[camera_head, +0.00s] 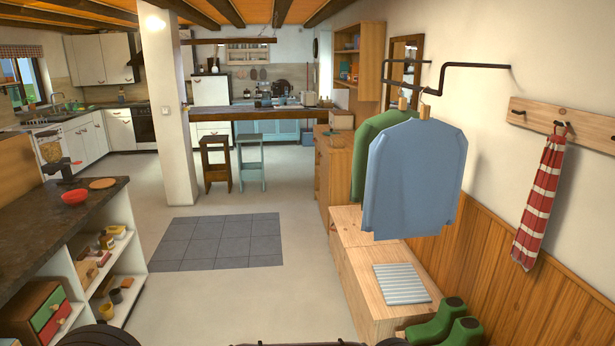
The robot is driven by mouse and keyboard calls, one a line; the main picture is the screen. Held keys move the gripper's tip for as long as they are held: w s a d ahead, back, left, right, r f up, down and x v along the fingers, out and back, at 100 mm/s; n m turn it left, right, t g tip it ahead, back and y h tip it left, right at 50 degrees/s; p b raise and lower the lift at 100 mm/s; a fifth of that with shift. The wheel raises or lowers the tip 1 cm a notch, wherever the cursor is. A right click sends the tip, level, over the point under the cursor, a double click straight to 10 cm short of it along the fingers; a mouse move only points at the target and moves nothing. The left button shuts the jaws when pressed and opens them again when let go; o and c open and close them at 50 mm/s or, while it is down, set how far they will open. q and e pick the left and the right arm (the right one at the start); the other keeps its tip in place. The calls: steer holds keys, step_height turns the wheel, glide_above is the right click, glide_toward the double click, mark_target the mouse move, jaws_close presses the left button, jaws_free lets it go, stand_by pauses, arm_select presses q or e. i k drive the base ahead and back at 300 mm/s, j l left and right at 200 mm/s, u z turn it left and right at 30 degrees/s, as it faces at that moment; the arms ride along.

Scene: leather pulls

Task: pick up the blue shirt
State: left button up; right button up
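The blue shirt (413,178) hangs from a dark wall rail (462,66) at the right of the head view, on a hanger with a light wooden top (424,112). A green shirt (372,142) hangs just behind it and is partly hidden by it. The blue shirt hangs above a light wooden bench (354,268), apart from it. Neither of my grippers can be made out in this view.
A folded striped cloth (401,284) lies on the bench, with green boots (447,325) in front. A red striped scarf (540,200) hangs on a peg board (575,125). A dark-topped shelf counter (25,238) stands at left. The floor between is open, with a grey tiled patch (218,243).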

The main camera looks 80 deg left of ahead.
mark_target(415, 170)
steer(key=u, duration=1.95)
steer(key=l+z, duration=0.15)
steer(key=z, duration=2)
steer(key=u, duration=2.2)
steer(key=z, duration=0.35)
steer(key=i+j+z, duration=0.4)
steer(key=j+z, duration=0.2)
steer(key=i+j+z, duration=0.15)
steer(key=j+z, duration=0.15)
